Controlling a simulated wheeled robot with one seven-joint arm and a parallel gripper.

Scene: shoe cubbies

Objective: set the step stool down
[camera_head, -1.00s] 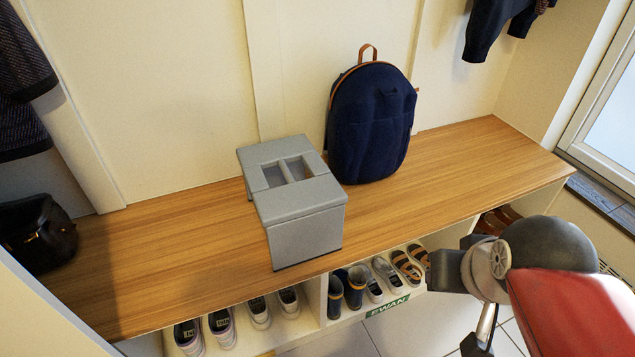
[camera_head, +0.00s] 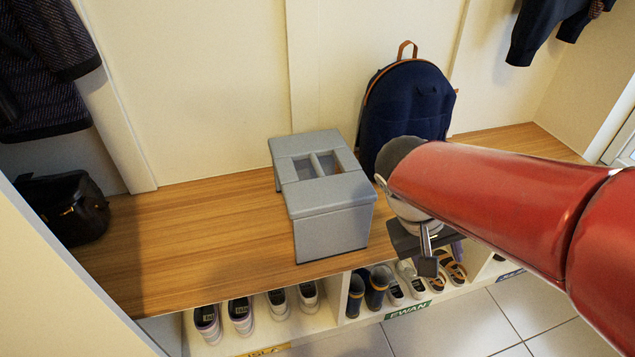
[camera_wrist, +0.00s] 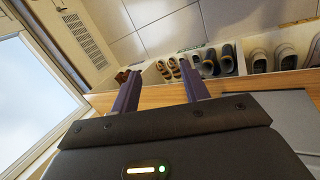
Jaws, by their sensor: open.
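The grey step stool (camera_head: 335,225) stands upright on the wooden bench, left of the backpack. Its top has two openings side by side. A grey surface at the right of the wrist view (camera_wrist: 292,108) looks like part of the stool. My gripper shows in the wrist view (camera_wrist: 162,80) with its two dark fingers apart and nothing between them. In the head view my gripper is partly hidden by my red arm; it is right of the stool, near the bench's front edge, apart from the stool.
The wooden bench (camera_head: 190,215) is clear left of the stool. A navy backpack (camera_head: 405,105) leans on the wall behind my arm. A black bag (camera_head: 72,208) sits at the far left. Cubbies below hold several shoes (camera_head: 240,315) and boots. Coats hang above.

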